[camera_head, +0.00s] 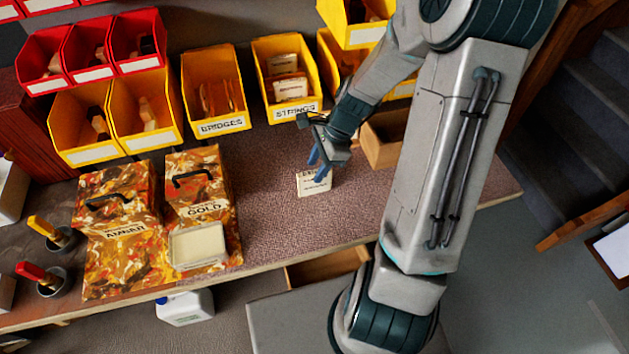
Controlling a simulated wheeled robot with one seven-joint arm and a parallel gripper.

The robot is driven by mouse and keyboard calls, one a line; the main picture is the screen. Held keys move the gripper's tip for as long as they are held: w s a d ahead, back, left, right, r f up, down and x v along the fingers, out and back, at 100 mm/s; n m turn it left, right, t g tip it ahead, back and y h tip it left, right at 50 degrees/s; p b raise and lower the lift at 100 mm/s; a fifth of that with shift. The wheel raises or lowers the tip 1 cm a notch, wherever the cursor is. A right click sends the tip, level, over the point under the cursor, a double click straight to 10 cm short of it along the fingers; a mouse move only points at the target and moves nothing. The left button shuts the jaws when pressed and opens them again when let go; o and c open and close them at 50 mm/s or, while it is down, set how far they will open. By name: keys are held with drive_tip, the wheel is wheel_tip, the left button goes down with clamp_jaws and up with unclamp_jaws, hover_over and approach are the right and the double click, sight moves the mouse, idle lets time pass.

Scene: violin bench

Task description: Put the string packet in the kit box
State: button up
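A small cream string packet (309,187) with dark lettering is at the middle of the bench, on or just above the brown mat. My gripper (318,166) is right at its top edge, pointing down. One blue finger shows in front of the packet and the other behind and to the left. Whether they touch it is too small to tell. A tan open-topped wooden box (381,150), likely the kit box, stands to the right of my gripper. My arm hides its right part, and its inside is mostly out of sight.
Yellow bins, among them a STRINGS bin (297,109) holding similar packets and a BRIDGES bin (222,125), line the back. Two marbled cases, AMBER (122,255) and GOLD (208,222), stand at left. The mat (262,200) left of the packet is clear.

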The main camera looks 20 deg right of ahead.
sight(315, 171)
drive_tip(key=shift+d+x, duration=0.15)
drive_tip(key=shift+x, duration=1.15)
drive_tip(key=shift+d+x, duration=0.15)
drive_tip(key=shift+x, duration=1.15)
drive_tip(key=shift+w+f, duration=0.1)
drive_tip(key=shift+w, duration=0.05)
drive_tip(key=shift+c, duration=0.3)
clamp_jaws()
